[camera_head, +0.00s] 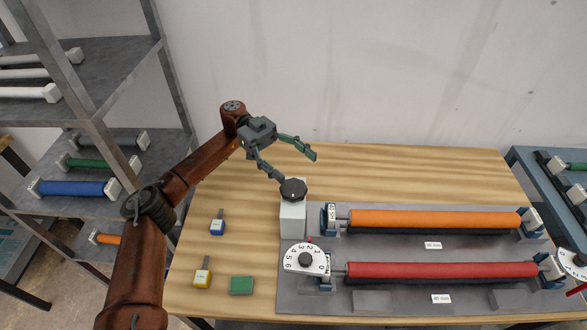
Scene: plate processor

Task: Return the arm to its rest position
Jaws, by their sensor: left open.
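My left arm comes in from the lower left and reaches over the wooden table (400,165). My left gripper (296,168) is open and empty, with its two green-grey fingers spread apart. It is above the back left part of the table, just behind a white block with a black knob (293,188). No gap or contact between the fingers and the knob can be judged for sure. My right arm and gripper are not in view.
A grey plate on the table holds an orange roller (435,218), a red roller (440,269) and a numbered dial (304,259). A blue tool (217,226), a yellow tool (202,276) and a green block (242,285) lie left. A metal shelf (100,190) with rollers stands at left.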

